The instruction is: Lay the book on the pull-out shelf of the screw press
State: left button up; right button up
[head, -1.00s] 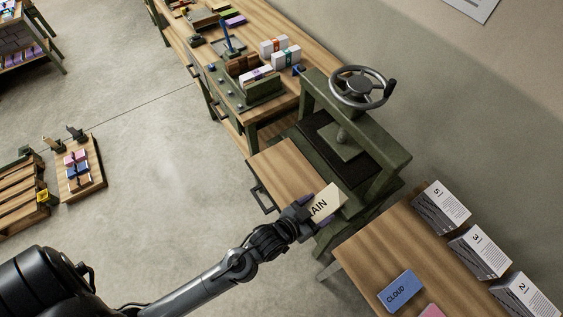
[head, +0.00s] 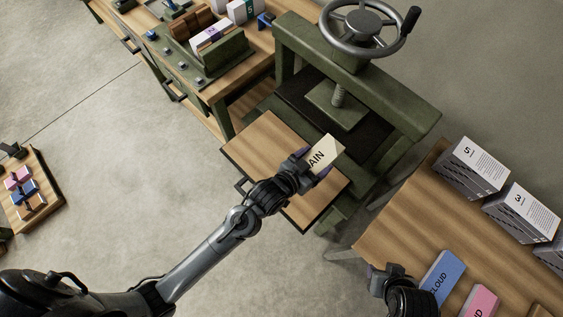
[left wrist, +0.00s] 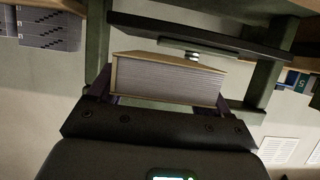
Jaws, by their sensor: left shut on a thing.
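The cream book (head: 324,153), with letters ending in "AIN" on its cover, is held in my left gripper (head: 306,167). The gripper is shut on it, and the book is over the right part of the pull-out shelf (head: 262,147). In the left wrist view the book (left wrist: 168,80) shows its page edges between the fingers. The shelf is a wooden board pulled out in front of the green screw press (head: 420,112). Whether the book touches the shelf cannot be told. My right gripper (head: 378,276) is beside the blue book; its fingers are mostly hidden.
A table (head: 405,225) at the right holds a blue book (head: 442,272), a pink book (head: 480,303) and grey numbered stacks (head: 468,168). A workbench (head: 222,88) with clamped books stands at the back left. The press handwheel (head: 362,22) rises above.

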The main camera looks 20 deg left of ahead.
pick_arm(q)
jog(key=a+f, duration=0.2)
jog(key=a, duration=0.1)
jog(key=a+f, duration=0.2)
jog(key=a, duration=0.2)
jog(key=a+f, duration=0.2)
jog(key=a, duration=0.1)
jog(key=shift+w+a+f, duration=0.2)
jog(key=shift+a+f, duration=0.05)
jog(key=shift+a, duration=0.15)
jog(key=shift+f+b, duration=0.4)
jog(key=shift+f, duration=1.55)
jog(key=shift+f, duration=0.3)
jog(key=shift+f, duration=0.3)
jog(key=o, duration=1.1)
jog(key=shift+r, duration=0.1)
